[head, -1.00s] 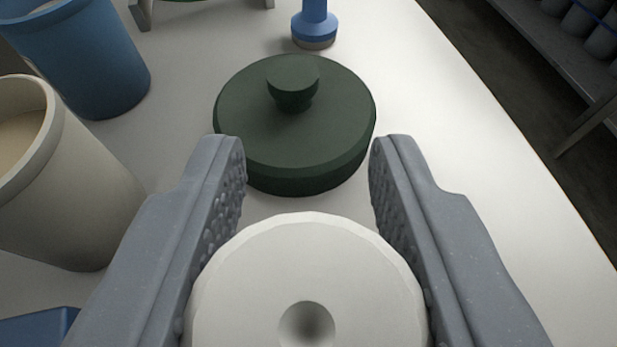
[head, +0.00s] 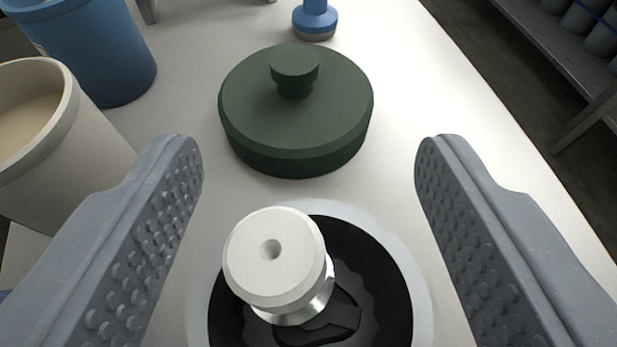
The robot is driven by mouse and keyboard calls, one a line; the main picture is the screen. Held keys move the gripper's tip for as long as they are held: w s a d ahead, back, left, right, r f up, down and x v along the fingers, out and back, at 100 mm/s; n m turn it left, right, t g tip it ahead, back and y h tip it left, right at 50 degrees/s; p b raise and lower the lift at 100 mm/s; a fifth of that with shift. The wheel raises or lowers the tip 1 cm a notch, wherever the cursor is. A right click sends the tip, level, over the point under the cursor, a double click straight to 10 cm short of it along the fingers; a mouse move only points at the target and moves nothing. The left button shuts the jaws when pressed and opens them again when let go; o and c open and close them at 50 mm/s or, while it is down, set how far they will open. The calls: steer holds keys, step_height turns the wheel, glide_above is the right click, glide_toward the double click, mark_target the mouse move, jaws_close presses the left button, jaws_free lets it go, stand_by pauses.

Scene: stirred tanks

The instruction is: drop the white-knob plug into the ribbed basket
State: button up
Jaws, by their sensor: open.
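The white-knob plug (head: 275,258) is below and between my fingers, a little left of centre, tilted, with a metal collar under its white knob. It is inside or over the opening of a round container with a pale rim (head: 408,277) and a dark interior with a scalloped inner wall, which looks like the ribbed basket. The plug's lower end is dark and partly hidden. My gripper (head: 309,160) is open wide, its studded fingers apart on both sides and not touching the plug.
A dark green knobbed lid (head: 300,115) lies just beyond the container. A blue plug (head: 315,20) stands behind it. A cream cup (head: 55,150) and a blue bucket (head: 85,50) stand at left. The white table is clear along its right edge.

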steer(key=p+v, duration=0.2)
steer(key=v, duration=1)
steer(key=shift+s, duration=0.1)
stand_by(0.4)
